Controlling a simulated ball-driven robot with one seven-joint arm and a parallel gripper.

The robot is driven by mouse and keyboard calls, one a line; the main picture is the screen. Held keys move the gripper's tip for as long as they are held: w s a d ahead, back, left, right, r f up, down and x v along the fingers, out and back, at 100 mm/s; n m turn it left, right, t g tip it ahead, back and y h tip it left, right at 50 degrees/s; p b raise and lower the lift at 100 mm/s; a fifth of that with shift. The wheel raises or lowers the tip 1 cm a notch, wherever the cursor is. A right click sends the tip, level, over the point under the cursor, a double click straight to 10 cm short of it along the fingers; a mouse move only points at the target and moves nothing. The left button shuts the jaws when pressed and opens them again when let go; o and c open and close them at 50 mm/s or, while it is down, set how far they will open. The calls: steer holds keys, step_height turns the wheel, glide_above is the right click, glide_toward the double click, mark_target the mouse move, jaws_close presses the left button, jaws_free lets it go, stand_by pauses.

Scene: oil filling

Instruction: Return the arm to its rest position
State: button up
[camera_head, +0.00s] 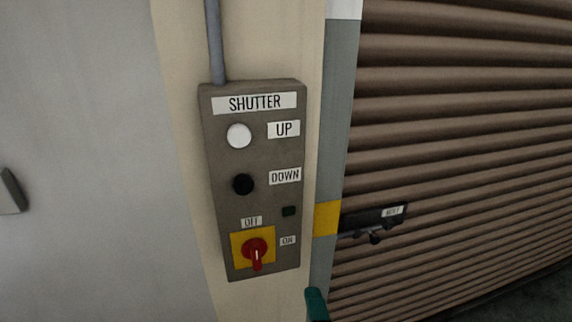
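A teal tip (317,303) pokes up at the bottom edge, just right of the control box's lower corner. It looks like a fingertip of my gripper. The rest of the gripper and my arm are below the picture, so its opening and anything in it are hidden. A gap shows in the picture between the tip and the grey shutter control box (220,200).
The box has a white UP button (239,136), a black DOWN button (243,184) and a red rotary switch (256,252), handle pointing down. A brown slatted shutter (460,140) with a dark bolt (372,221) covers the right. Grey wall (90,120) fills the left.

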steer(key=s+d+f+m+g+h, duration=0.2)
steer(key=s+d+f+m+g, duration=0.25)
steer(key=d+f, duration=0.35)
steer(key=s+d+f+m+g+h, duration=0.2)
steer(key=s+d+f+m+g, duration=0.25)
steer(key=d, duration=0.55)
steer(key=s+d+f+m+g, duration=0.2)
steer(key=s+m, duration=0.1)
steer(key=s, duration=0.2)
steer(key=s+d+f+m+g+y, duration=0.1)
steer(key=s+f+m+g, duration=0.1)
steer(key=s, duration=0.3)
steer(key=s+d+f+m+g, duration=0.2)
steer(key=s+f+m, duration=0.1)
steer(key=s, duration=0.3)
steer(key=shift+d+m+y, duration=0.35)
steer(key=shift+m+y, duration=0.05)
steer(key=shift+m, duration=0.1)
steer(key=shift+s, duration=0.1)
